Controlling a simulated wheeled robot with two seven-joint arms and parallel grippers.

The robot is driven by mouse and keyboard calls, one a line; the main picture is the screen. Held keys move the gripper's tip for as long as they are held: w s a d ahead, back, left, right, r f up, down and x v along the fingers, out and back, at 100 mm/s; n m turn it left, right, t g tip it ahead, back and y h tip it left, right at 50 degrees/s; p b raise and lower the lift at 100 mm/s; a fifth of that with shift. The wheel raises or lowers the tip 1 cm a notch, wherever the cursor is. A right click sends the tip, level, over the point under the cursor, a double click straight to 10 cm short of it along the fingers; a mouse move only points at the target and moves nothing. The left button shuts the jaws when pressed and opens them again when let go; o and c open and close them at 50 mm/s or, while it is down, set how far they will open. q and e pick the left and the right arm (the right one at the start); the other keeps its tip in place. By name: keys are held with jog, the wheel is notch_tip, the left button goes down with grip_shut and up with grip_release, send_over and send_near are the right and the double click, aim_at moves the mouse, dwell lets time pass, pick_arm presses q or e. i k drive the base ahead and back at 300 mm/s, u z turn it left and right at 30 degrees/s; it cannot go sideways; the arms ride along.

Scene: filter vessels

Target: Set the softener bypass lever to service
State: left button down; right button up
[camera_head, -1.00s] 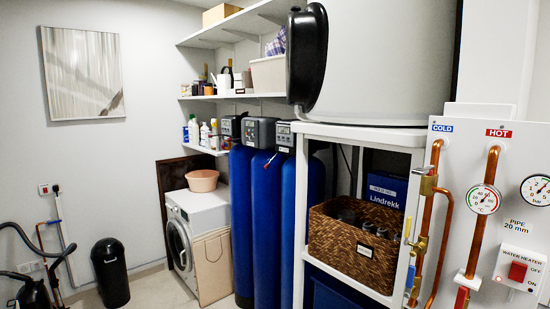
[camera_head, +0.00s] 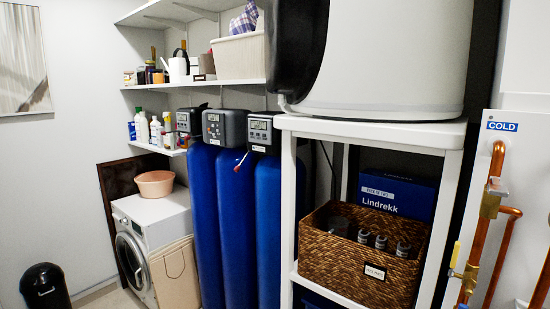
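Three tall blue vessels stand side by side: the left one (camera_head: 203,225), the middle one (camera_head: 236,235) and the right one (camera_head: 268,235). Each has a dark control head on top: left (camera_head: 188,121), middle (camera_head: 223,128) and right (camera_head: 262,133). A small red-tipped part (camera_head: 239,166), perhaps a lever, sticks out between the middle and right vessels below the heads. It is too small to tell its setting. I cannot tell which vessel is the softener. Neither of my grippers is in view.
A white rack (camera_head: 372,128) right of the vessels holds a wicker basket (camera_head: 335,262). Copper pipes (camera_head: 485,235) with a yellow valve handle (camera_head: 455,255) are at the right. A washing machine (camera_head: 150,225) stands left, a black bin (camera_head: 45,287) lower left.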

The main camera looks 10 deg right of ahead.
aim_at(237, 168)
jog(key=u, duration=0.6)
jog(key=i, duration=1.55)
jog(key=z, duration=0.35)
jog(key=i, duration=1.65)
jog(key=z, duration=1.15)
